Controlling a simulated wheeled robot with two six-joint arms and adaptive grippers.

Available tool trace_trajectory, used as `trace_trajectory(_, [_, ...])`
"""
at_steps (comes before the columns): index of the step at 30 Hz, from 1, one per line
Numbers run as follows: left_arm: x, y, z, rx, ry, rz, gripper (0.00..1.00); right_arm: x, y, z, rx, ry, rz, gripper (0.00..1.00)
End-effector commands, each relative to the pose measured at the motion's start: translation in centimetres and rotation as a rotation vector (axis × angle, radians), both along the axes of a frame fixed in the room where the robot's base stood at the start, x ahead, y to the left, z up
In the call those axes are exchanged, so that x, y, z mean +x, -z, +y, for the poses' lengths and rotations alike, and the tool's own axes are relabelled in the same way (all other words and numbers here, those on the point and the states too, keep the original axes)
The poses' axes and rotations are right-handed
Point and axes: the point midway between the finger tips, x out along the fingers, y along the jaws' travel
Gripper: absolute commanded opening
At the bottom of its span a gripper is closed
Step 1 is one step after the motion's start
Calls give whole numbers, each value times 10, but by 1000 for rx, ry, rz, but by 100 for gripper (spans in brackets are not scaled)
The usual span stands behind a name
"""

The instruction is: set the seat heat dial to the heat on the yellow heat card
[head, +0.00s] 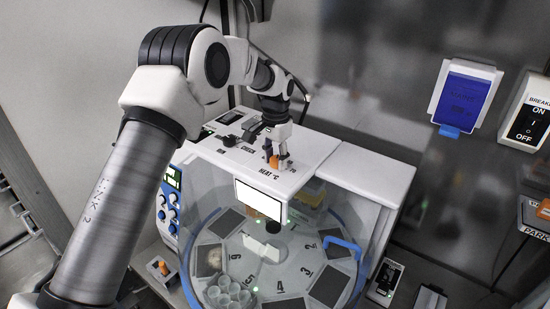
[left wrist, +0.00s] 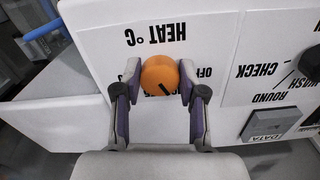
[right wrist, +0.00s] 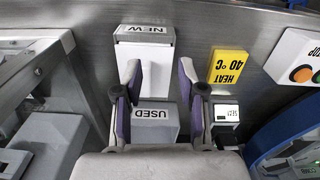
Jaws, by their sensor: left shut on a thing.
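The orange heat dial (left wrist: 158,74) sits on a white panel under the upside-down label HEAT °C, with OFF printed beside it. Its dark pointer line runs toward the lower right in the left wrist view; other scale marks are hidden by my fingers. My left gripper (left wrist: 160,82) is shut on the dial, a finger on each side. In the head view the dial (head: 284,161) shows under my left gripper (head: 278,152). The yellow heat card (right wrist: 228,66) reads HEAT 40 °C, upside down, in the right wrist view. My right gripper (right wrist: 160,84) is open and empty.
Below the panel is a clear chamber with a numbered carousel (head: 230,258). A black knob (left wrist: 311,62) marked CHECK, WASH and ROUND is beside the dial. Grey USED (right wrist: 153,120) and white NEW (right wrist: 144,62) boxes stand beyond my right fingers.

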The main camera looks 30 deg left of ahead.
Motion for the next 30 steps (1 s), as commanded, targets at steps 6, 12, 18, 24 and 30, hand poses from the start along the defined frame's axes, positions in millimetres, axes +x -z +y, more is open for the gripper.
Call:
trace_trajectory(6, [-2,4,-1,-2,-1,8,66,0,1,0,0,0,0,40])
trace_trajectory(12, [-1,2,0,-1,-1,4,66,0,0,0,0,0,0,40])
trace_trajectory(18, [0,-9,0,-1,-1,1,66,0,0,0,0,0,0,40])
trace_trajectory(24, [2,-53,-1,0,-1,0,66,0,0,0,0,0,0,40])
trace_trajectory(30, [2,-99,-1,0,-1,3,66,0,0,0,0,0,0,40])
